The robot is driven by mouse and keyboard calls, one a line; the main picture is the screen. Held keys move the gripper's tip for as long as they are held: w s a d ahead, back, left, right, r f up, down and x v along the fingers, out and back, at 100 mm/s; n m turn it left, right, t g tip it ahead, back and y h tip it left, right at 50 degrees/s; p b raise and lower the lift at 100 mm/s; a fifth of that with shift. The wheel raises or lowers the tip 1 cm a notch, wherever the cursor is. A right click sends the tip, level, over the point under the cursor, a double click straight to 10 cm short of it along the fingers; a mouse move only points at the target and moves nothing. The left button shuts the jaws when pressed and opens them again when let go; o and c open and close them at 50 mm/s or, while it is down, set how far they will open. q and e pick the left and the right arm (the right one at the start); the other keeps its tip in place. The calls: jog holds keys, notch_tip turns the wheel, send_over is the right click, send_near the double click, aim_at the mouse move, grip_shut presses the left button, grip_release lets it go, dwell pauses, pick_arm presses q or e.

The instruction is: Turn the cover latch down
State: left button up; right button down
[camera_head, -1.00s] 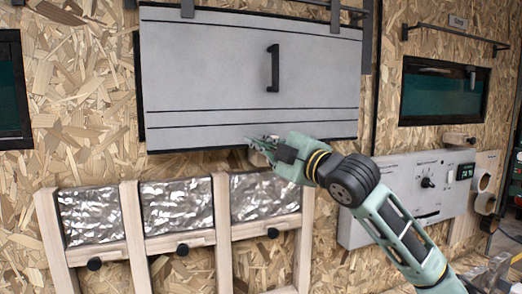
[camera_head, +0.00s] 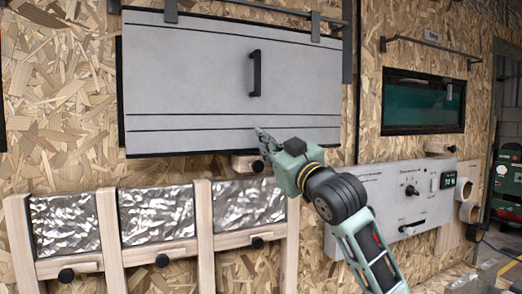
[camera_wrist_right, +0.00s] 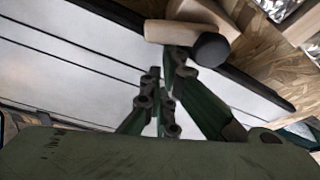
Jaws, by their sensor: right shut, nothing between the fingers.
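The cover is a large light-grey panel (camera_head: 190,75) with a black vertical handle (camera_head: 254,73). The latch is a small pale wooden block (camera_head: 243,163) with a dark round knob, at the cover's lower edge. It is partly hidden behind my right gripper in the head view. In the right wrist view the latch (camera_wrist_right: 172,32) lies across the cover's dark edge, its black knob facing the camera. My right gripper (camera_head: 262,135) is shut and empty in front of the cover's lower edge, just beside the latch. Its fingertips (camera_wrist_right: 163,80) appear close to the knob; contact cannot be told. My left gripper is not in view.
Below the cover stand wooden frames with foil-covered panels (camera_head: 155,212) and dark knobs. A grey control panel (camera_head: 385,195) with a dial and display is at the right. Above it is a dark window (camera_head: 425,100) with a similar wooden latch (camera_head: 438,148) below.

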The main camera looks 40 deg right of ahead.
jog(key=shift+s+d+f+m+h+b, duration=0.1)
jog(key=shift+d+f+m+h+b, duration=0.3)
jog(key=shift+m, duration=0.65)
jog(key=shift+s+d+r+m+h, duration=0.15)
jog(key=shift+m+h, duration=0.45)
jog(key=shift+m, duration=0.4)
jog(key=shift+d+f+m+h+b, duration=0.25)
jog(key=shift+m+h, duration=0.25)
jog(key=shift+m, duration=0.55)
jog(key=shift+d+f, duration=0.1)
jog(key=shift+d, duration=0.05)
